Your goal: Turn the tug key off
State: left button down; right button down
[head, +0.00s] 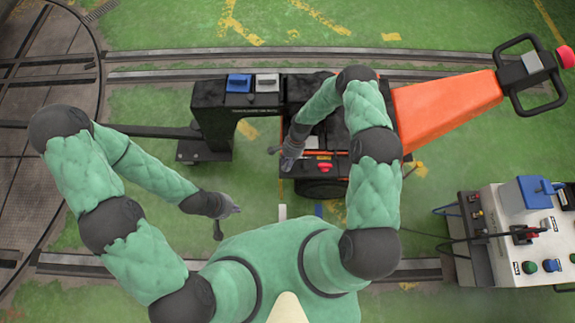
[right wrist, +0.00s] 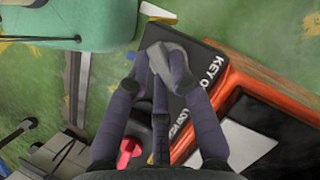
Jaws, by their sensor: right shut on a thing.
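The tug (head: 448,104) is an orange and black machine in the middle of the head view, with a looped handle at its right end. My right gripper (head: 288,163) is at the near left side of the tug's black body. In the right wrist view its fingers (right wrist: 166,56) come together over a black panel (right wrist: 207,66) lettered "KEY O", the rest covered. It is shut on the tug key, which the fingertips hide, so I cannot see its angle. My left gripper (head: 234,209) hangs over the green floor, left of the tug, apart from everything; its jaw gap is too small to make out.
A black coupling post (head: 210,118) with a blue (head: 239,83) and a grey block stands left of the tug. A control box (head: 490,252) with buttons and a cable stands at right. Rails cross the floor; the turntable (head: 40,190) is at left.

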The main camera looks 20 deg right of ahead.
jog(key=n+h+b, duration=0.1)
jog(key=n+b, duration=0.1)
jog(key=n, duration=0.1)
jog(key=shift+w+f+n+g, duration=0.1)
jog(key=shift+w+n+g, duration=0.05)
jog(key=shift+n+g, duration=0.25)
jog(key=shift+w+n+g+h+b, duration=0.15)
jog(key=shift+n+h+b, duration=0.25)
jog(key=shift+n, duration=0.5)
jog(key=shift+s+n+g+h+b, duration=0.15)
jog(key=shift+n+h+b, duration=0.25)
jog(key=shift+n, duration=0.5)
jog(key=shift+w, duration=0.1)
jog(key=c, duration=1.1)
grip_release()
jog(key=v, duration=1.2)
jog(key=shift+a, duration=0.1)
